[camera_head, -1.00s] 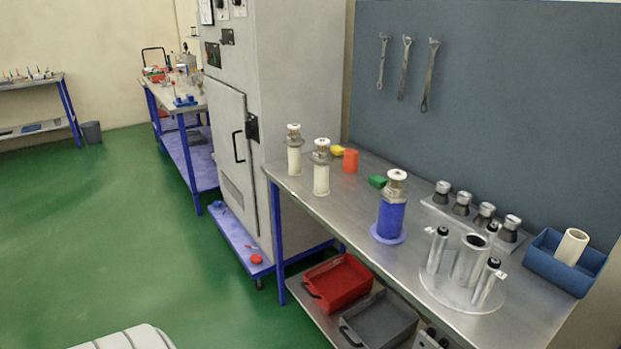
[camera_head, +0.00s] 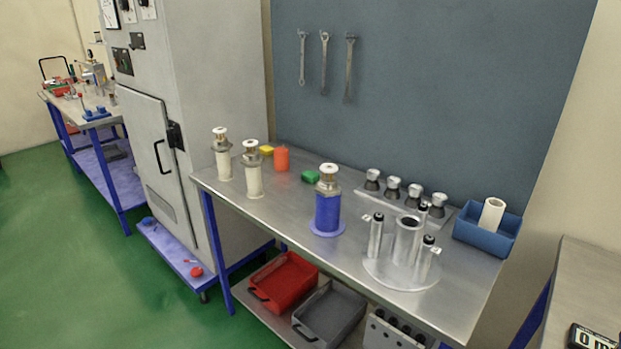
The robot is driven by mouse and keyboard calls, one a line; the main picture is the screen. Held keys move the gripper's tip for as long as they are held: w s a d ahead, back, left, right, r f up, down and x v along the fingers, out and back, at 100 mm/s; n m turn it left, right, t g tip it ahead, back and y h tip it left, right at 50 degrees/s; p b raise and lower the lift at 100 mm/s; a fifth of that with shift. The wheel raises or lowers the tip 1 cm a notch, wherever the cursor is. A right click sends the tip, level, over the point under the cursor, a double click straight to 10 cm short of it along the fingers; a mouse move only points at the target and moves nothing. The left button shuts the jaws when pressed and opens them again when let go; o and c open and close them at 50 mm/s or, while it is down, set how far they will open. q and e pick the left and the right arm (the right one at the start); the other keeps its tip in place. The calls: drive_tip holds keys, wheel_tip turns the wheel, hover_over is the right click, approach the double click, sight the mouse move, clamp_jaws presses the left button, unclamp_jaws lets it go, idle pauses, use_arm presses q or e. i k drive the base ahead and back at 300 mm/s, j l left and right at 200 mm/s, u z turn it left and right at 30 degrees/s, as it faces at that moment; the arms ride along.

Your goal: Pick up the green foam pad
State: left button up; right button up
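The green foam pad (camera_head: 310,176) is a small green block lying on the steel workbench (camera_head: 290,215). It lies toward the back of the bench, right of an orange cylinder (camera_head: 281,158) and behind and left of the blue cylinder with a metal top (camera_head: 327,205). Nothing covers it from this view. Neither of my grippers is in view.
Two cream cylinders (camera_head: 252,175) stand at the bench's left end, near a yellow block (camera_head: 266,150). Right of the pad are several metal fittings (camera_head: 393,189), a round metal fixture (camera_head: 402,270) and a blue bin (camera_head: 486,236). A grey cabinet (camera_head: 225,90) stands left.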

sight(309, 176)
drive_tip(key=j+z, duration=0.1)
drive_tip(key=z, duration=0.6)
drive_tip(key=i+j+z, duration=0.25)
drive_tip(key=j+z, duration=0.15)
drive_tip(key=j, duration=0.25)
drive_tip(key=i+j+z, duration=0.1)
drive_tip(key=j+z, duration=0.3)
drive_tip(key=j, duration=0.3)
drive_tip(key=j+z, duration=0.4)
drive_tip(key=j, duration=0.3)
